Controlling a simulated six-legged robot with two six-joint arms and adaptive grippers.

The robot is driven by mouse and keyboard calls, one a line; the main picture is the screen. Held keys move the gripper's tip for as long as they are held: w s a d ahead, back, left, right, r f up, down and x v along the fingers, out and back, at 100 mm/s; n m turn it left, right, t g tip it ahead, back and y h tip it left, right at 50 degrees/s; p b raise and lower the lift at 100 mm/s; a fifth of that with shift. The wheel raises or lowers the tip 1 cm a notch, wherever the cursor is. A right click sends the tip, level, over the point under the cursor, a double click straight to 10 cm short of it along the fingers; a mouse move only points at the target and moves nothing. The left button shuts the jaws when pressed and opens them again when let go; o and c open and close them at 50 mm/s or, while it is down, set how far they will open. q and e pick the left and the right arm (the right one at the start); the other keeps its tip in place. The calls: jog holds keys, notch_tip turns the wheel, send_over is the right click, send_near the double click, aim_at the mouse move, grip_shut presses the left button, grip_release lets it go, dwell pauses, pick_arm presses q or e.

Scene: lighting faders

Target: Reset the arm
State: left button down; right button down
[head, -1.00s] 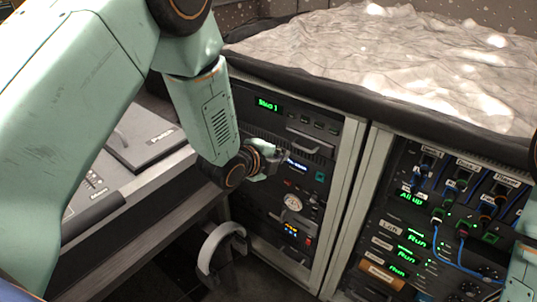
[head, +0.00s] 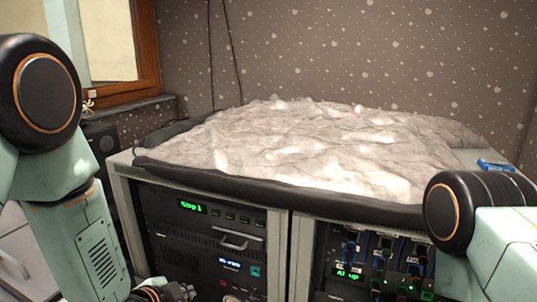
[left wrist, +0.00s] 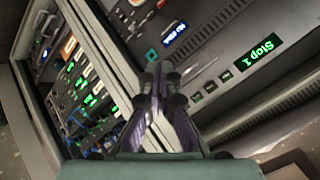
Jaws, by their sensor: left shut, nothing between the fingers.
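My left arm comes down the left side of the head view, and my left gripper (head: 178,292) shows at the bottom edge, partly cut off, in front of the left rack unit (head: 180,232). In the left wrist view my left gripper (left wrist: 160,72) is shut with its fingertips together and nothing between them. The rack's panel with a green "Step 1" display (left wrist: 258,53) lies beyond the fingertips. Part of my right arm shows at the right of the head view; its gripper is out of view.
A second rack (head: 350,240) with blue cables and green displays stands to the right. A crumpled grey sheet (head: 300,145) with a dark padded edge covers the top. A window (head: 105,40) is at the upper left. A blue object (head: 495,166) lies at the far right.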

pick_arm(q)
jog(key=s+a+f+n+g, duration=0.1)
jog(key=s+f+n+g, duration=0.2)
jog(key=s, duration=0.8)
jog(key=s+a+f+n+g+y, duration=0.1)
jog(key=s+f+n+g, duration=0.2)
jog(key=s+f+n, duration=0.2)
jog(key=s+a+f+n+g+y, duration=0.1)
jog(key=s+f, duration=0.7)
jog(key=s, duration=0.9)
jog(key=a+n+g, duration=0.1)
jog(key=n+g, duration=0.1)
jog(key=n, duration=0.1)
jog(key=shift+f+n+g, duration=0.25)
jog(key=shift+n+g, duration=0.05)
jog(key=shift+g, duration=0.1)
